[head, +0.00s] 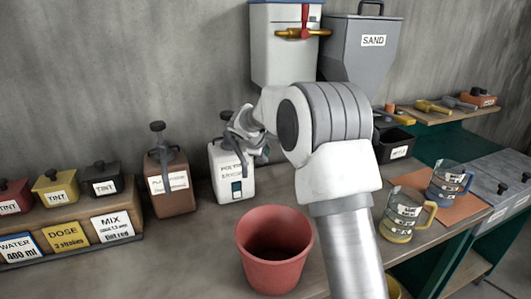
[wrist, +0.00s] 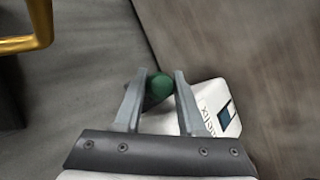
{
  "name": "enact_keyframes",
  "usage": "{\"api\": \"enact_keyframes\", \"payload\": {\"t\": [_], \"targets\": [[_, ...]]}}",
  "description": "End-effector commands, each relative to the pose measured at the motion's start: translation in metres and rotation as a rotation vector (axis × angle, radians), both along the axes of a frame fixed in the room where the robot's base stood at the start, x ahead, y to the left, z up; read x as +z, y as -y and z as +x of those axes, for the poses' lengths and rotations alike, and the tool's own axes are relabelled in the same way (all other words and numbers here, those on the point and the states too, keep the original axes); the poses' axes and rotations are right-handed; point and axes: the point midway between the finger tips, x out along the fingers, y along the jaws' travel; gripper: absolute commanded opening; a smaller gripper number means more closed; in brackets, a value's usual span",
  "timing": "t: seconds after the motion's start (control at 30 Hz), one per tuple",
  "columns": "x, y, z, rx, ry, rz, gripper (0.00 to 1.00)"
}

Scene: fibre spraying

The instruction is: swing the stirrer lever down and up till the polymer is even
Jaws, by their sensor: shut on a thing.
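The white polymer container (head: 233,182) stands on the bench near the wall. It carries a label and a small window with dark blue and pale parts (head: 237,190). In the wrist view the container (wrist: 218,124) shows at the right, with the window (wrist: 227,114) on its face. My gripper (head: 240,125) is at the top of the container. In the wrist view its fingers (wrist: 159,88) are closed around a green knob (wrist: 160,84), seemingly the end of the stirrer lever. The rest of the lever is hidden by my gripper.
A brown labelled container (head: 171,185) stands close on the left. A red bucket (head: 274,250) stands in front. Tint boxes (head: 55,187) are at far left. Jugs (head: 404,213) stand right of my arm. A hopper marked SAND (head: 362,48) is behind.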

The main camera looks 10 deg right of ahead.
Motion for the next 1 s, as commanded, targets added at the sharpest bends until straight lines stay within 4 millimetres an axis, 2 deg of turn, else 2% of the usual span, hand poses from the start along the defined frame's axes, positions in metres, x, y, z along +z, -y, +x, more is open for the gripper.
{"api": "enact_keyframes", "payload": {"t": [0.4,1.0], "targets": [[-0.0121,0.0001,-0.0021,0.002,0.086,0.014,0.00],[-0.0093,0.0005,-0.0045,0.001,0.130,0.027,0.00]]}}
